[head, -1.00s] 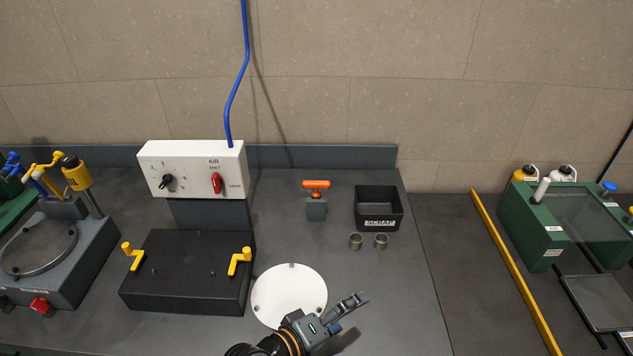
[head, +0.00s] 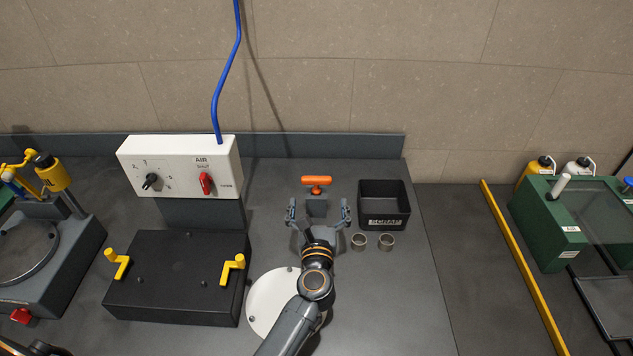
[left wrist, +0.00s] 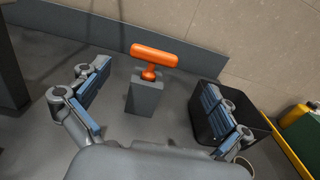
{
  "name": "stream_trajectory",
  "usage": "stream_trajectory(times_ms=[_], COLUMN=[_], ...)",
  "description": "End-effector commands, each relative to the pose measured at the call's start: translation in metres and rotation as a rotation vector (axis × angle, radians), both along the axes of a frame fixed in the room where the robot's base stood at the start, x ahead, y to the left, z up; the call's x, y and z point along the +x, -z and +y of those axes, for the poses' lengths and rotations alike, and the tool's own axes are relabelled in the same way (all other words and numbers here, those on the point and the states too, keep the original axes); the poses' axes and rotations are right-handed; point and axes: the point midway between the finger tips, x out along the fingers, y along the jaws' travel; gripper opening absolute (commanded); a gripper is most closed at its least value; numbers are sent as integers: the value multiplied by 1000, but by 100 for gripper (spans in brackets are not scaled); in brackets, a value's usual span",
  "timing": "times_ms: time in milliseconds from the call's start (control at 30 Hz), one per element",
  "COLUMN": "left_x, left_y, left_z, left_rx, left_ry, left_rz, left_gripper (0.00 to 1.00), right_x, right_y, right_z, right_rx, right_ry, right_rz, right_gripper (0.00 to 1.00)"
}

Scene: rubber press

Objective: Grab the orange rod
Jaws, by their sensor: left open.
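The orange rod (head: 317,181) lies crosswise as a T-shaped handle on top of a small grey block (head: 317,206) on the bench. In the left wrist view the rod (left wrist: 154,55) shows ahead and the grey block (left wrist: 144,97) under it. My left gripper (head: 318,208) is open, its fingers spread wide to the left and right of the block in the head view. In the left wrist view the rod lies beyond the fingertips and between them, apart from both. Nothing is between the fingers' pads. My right gripper is not in view.
A black scrap bin (head: 383,222) stands close to the right of the block, with two small metal rings (head: 372,242) before it. A white control box (head: 181,167) and a black plate with yellow handles (head: 178,280) are at left. A white disc (head: 268,305) lies under my arm.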

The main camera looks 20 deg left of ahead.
Motion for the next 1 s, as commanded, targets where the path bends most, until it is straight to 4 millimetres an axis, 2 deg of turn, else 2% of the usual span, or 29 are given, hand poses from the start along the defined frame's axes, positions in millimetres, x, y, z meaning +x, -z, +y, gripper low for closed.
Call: stream_trajectory(times_ms=[100, 367, 700, 1000], left_x=[22, 42, 83, 87], left_y=[0, 0, 3, 2], left_z=[7, 13, 31, 32], left_rx=[2, 3, 3, 3], left_ry=[0, 1, 1, 1], left_rz=[-1, -1, -1, 0], left_gripper=[100, 100, 100, 98], right_x=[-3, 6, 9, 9], right_y=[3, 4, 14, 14], right_z=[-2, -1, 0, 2], right_rx=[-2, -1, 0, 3], right_ry=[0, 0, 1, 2], right_rz=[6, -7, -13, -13], right_gripper=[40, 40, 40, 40])
